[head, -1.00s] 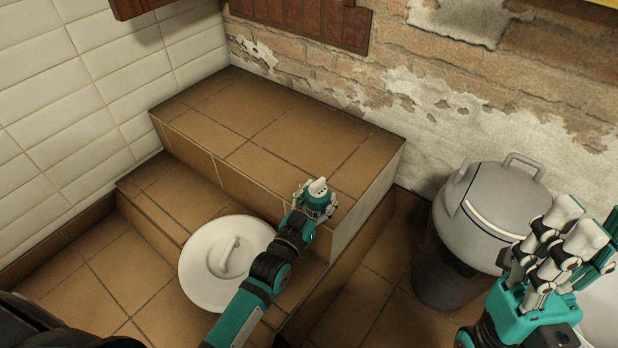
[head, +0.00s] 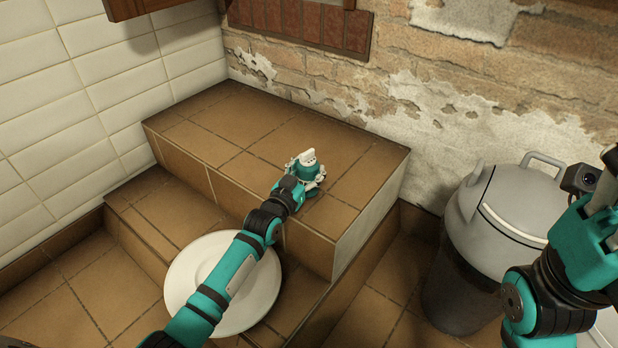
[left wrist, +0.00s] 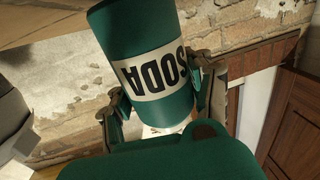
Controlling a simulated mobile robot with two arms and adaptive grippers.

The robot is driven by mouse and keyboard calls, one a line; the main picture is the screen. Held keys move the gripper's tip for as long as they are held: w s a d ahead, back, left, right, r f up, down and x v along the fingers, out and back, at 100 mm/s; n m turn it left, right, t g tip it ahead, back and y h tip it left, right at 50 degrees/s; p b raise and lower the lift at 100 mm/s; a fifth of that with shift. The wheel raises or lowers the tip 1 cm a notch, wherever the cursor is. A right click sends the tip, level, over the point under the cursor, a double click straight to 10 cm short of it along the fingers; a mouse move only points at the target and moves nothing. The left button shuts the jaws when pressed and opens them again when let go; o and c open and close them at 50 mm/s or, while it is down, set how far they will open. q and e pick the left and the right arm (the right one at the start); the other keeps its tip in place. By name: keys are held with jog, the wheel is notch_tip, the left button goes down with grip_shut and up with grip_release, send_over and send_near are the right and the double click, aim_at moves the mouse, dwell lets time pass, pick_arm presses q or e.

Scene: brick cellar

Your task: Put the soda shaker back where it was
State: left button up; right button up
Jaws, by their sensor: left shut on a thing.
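My left gripper (head: 307,174) is shut on the green soda shaker (head: 309,157), whose white top shows between the fingers. It is at the front part of the upper tiled step (head: 250,130); I cannot tell whether the shaker touches the tiles. In the left wrist view the shaker (left wrist: 150,45) fills the middle, with its pale SODA label upside down and a finger on each side. My right gripper (head: 607,215) is at the right edge, near the grey pot; its fingers are partly out of frame, so its opening is unclear.
A white round lid (head: 190,270) lies on the lower step, partly behind my left arm. A large grey lidded pot (head: 500,205) stands to the right by the peeling brick wall. The rest of the upper step is bare.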

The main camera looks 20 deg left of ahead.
pick_arm(q)
jog(key=shift+f, duration=0.25)
jog(key=shift+f, duration=0.1)
jog(key=o, duration=1.1)
jog(key=shift+o, duration=0.2)
jog(key=shift+f, duration=0.1)
